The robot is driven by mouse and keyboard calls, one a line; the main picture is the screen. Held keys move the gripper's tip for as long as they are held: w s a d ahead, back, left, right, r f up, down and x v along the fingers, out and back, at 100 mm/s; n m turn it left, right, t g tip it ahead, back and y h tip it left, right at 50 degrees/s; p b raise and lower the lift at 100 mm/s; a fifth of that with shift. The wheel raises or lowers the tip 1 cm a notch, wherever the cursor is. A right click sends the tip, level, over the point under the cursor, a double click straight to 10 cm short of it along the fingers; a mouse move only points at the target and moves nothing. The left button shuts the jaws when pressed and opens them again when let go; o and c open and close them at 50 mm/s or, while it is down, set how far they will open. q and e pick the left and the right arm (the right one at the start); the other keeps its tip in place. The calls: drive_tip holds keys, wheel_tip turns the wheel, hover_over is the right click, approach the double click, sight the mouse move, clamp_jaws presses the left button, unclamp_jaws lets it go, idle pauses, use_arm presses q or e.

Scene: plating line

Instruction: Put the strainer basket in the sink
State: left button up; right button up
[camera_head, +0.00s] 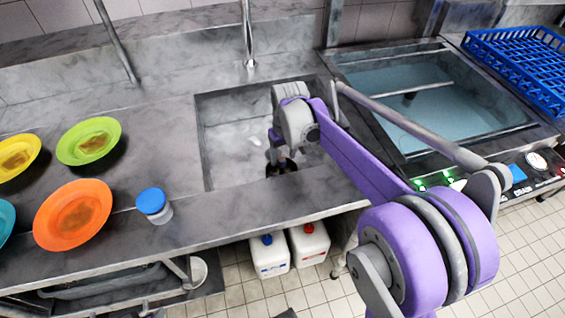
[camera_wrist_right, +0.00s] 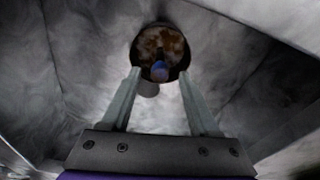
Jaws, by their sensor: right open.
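The sink (camera_head: 222,165) is a rectangular steel basin set in the counter. My right arm reaches into it, and my right gripper (camera_head: 277,152) is low inside the basin. In the right wrist view my right gripper (camera_wrist_right: 159,73) is open, its two fingers apart with nothing clamped between them. Just past the fingertips is a round, dark-rimmed thing with brown contents and a blue knob, which looks like the strainer basket (camera_wrist_right: 160,42). In the head view it shows as a dark round shape (camera_head: 288,166) on the sink floor, partly hidden by the gripper. My left gripper is out of view.
Orange (camera_head: 72,214), green (camera_head: 88,141) and yellow (camera_head: 17,156) plates with brown residue lie on the left counter. A blue-lidded jar (camera_head: 153,205) stands near the front edge. A water-filled tank (camera_head: 440,105) and blue rack (camera_head: 520,62) are at right. White jugs (camera_head: 270,258) stand below.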

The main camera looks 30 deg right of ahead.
drive_tip(key=r, duration=0.5)
drive_tip(key=shift+s+r, duration=0.1)
drive_tip(key=shift+s, duration=0.2)
idle(1.0)
